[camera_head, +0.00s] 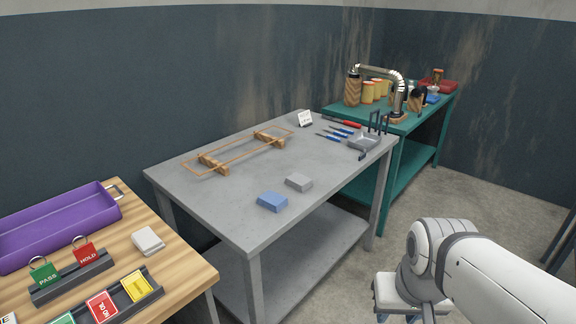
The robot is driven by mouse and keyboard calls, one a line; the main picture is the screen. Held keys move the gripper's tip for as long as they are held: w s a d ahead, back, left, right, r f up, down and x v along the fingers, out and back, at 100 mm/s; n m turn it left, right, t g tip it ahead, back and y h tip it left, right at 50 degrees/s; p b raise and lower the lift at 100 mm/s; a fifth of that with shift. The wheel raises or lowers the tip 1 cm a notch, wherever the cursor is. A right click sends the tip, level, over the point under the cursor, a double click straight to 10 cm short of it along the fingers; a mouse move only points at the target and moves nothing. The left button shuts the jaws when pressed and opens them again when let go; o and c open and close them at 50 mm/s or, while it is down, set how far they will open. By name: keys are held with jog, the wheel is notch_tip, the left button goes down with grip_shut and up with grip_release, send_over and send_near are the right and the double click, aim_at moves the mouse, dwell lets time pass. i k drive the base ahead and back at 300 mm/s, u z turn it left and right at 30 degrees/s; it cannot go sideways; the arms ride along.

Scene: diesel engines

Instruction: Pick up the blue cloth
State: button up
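The blue cloth (272,202) looks like a small folded block and lies flat on the grey metal table (218,205), near its front edge. A grey folded cloth or block (299,182) lies just behind it to the right, with a small gap between them. My arm shows at the lower right, well apart from the table and the blue cloth. My gripper's fingertips are not clearly visible; the arm's end points down past the bottom of the picture.
A copper-coloured frame on wooden blocks (213,164) sits at the table's back left. A wooden bench (182,266) with a purple tray (60,226) stands left; a green bench (421,121) stands behind.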

aim_at(272, 200)
jog(key=i, duration=1.3)
jog(key=u, duration=0.65)
